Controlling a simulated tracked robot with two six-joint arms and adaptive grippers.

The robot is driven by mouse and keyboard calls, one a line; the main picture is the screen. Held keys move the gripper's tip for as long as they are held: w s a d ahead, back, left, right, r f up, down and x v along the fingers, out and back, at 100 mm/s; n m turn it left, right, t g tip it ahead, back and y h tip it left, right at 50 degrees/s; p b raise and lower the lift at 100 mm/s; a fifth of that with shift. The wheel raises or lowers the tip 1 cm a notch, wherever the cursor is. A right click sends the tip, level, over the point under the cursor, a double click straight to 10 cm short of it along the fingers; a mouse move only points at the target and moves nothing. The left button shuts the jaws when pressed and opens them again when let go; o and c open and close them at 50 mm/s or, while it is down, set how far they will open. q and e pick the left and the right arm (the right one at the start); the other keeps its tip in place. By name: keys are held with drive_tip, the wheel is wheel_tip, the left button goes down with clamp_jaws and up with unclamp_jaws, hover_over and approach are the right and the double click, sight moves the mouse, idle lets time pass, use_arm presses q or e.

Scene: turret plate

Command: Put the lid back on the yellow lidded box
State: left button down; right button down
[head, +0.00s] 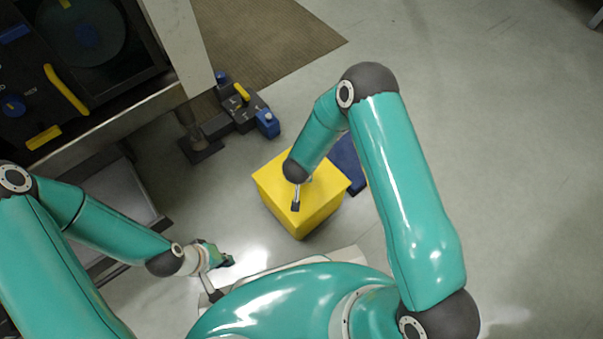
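The yellow box (301,220) stands on the floor in the middle of the head view. Its top face looks flat and yellow. My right forearm hides part of it, and I cannot tell whether a lid lies on it. My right gripper (297,199) points down over the box top; its fingers are small and mostly hidden, so its opening and any contact are unclear. My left gripper (221,279) is open and apparently empty, to the lower left of the box and apart from it.
A dark blue flat thing (349,165) lies just behind the box, partly hidden by my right arm. A dark device with blue knobs (243,113) is at the upper left, beside a dark machine panel (75,75). The grey floor on the right is clear.

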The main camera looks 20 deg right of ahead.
drive_tip(key=shift+c, duration=1.1)
unclamp_jaws()
drive_tip(key=shift+r, duration=0.1)
drive_tip(key=shift+r+p, duration=3.4)
drive_tip(key=shift+p, duration=0.15)
clamp_jaws()
